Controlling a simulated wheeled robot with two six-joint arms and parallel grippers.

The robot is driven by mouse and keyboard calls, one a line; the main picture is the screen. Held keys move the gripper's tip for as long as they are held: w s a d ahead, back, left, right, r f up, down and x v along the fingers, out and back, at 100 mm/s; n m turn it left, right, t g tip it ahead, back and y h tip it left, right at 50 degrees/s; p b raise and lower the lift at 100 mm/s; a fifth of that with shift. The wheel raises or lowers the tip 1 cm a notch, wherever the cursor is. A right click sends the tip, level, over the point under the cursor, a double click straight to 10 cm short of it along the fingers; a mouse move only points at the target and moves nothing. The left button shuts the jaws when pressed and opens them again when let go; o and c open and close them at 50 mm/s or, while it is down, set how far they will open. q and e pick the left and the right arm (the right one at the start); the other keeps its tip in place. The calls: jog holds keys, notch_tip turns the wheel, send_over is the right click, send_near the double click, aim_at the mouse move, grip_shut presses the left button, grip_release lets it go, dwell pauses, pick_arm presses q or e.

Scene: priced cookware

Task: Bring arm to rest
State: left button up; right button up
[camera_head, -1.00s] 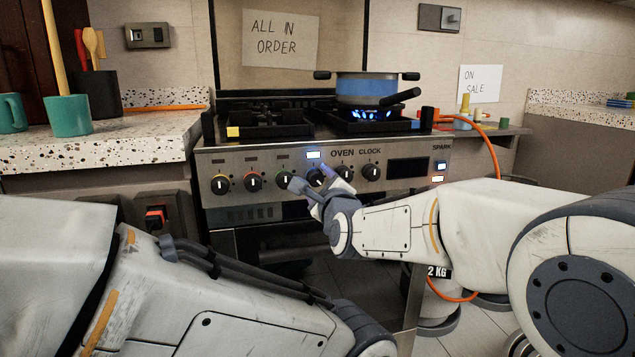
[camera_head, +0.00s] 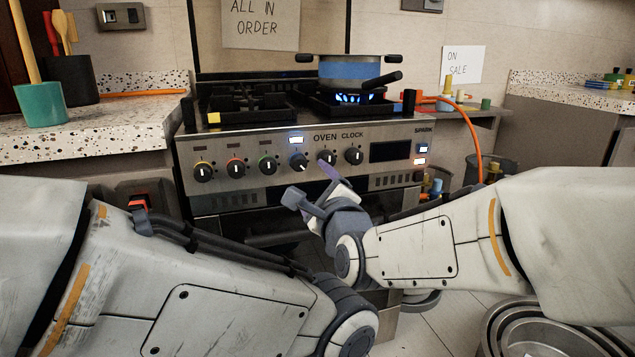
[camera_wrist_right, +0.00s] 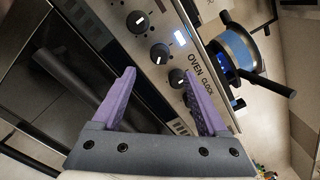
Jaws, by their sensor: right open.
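My right gripper (camera_head: 316,184) is open and empty in front of the stove's control panel, a little below the knobs and apart from them. In the right wrist view its two purple fingers (camera_wrist_right: 163,100) are spread with nothing between them. The nearest knobs are the lit-marked knob (camera_head: 298,162) and the oven clock knob (camera_head: 326,158). My left arm comes in from the left across the lower picture; its gripper is out of the frame.
A blue-banded pot (camera_head: 349,72) stands over a lit blue flame at the back right burner. An orange hose (camera_head: 470,118) hangs at the stove's right. A speckled counter (camera_head: 90,135) holds a teal cup (camera_head: 41,104). Round metal pans (camera_head: 500,325) lie on the floor at lower right.

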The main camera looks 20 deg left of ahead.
jog(key=shift+s+d, duration=0.35)
jog(key=shift+s, duration=0.15)
